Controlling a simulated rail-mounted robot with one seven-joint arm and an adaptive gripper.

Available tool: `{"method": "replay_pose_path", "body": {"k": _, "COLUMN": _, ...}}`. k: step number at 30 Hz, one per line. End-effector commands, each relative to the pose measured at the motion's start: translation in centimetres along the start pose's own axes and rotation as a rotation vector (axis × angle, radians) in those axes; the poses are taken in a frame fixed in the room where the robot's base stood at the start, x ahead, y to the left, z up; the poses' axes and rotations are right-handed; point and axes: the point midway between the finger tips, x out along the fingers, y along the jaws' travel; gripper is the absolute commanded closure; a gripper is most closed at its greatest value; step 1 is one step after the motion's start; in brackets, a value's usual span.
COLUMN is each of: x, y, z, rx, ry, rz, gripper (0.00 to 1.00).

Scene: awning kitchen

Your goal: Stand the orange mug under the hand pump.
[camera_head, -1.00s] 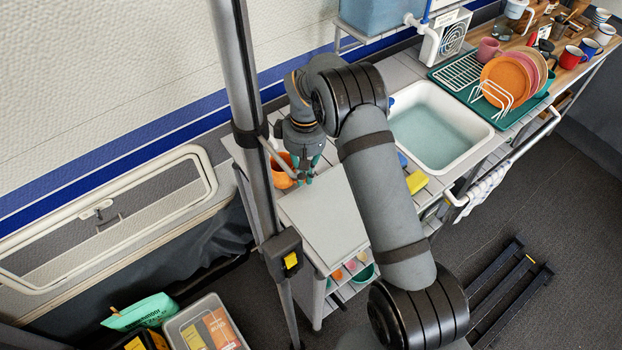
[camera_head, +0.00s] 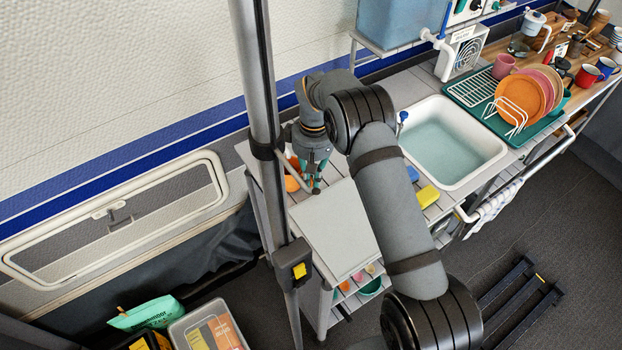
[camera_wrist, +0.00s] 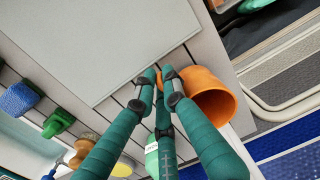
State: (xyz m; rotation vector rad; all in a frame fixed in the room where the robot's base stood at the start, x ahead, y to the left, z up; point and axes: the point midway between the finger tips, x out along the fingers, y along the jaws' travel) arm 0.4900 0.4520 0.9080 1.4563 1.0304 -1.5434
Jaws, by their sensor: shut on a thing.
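The orange mug (camera_head: 292,183) is at the left end of the slatted counter, partly hidden by my pole and gripper. In the wrist view the orange mug (camera_wrist: 211,100) lies against the right side of my fingers. My gripper (camera_head: 315,188) is shut on it at the handle side, with its fingertips (camera_wrist: 160,76) close together there. I cannot tell whether the mug touches the counter. A white spout with a blue rod (camera_head: 437,40), beside the blue water tank, may be the hand pump; I cannot tell for sure.
A pale board (camera_head: 335,228) lies in front of the gripper. A sink (camera_head: 492,158), a yellow sponge (camera_head: 427,196) and a dish rack with plates (camera_head: 522,100) stand to the right. A small fan box (camera_head: 466,50) is behind the sink. My pole stands close left.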

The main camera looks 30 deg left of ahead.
Motion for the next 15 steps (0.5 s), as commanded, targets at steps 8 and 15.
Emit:
{"method": "replay_pose_path", "body": {"k": 8, "x": 0.29, "y": 0.09, "z": 0.01, "rx": 0.001, "ry": 0.0, "rz": 0.0, "gripper": 1.0}}
{"method": "replay_pose_path", "body": {"k": 15, "x": 0.66, "y": 0.12, "z": 0.0, "rx": 0.001, "ry": 0.0, "rz": 0.0, "gripper": 1.0}}
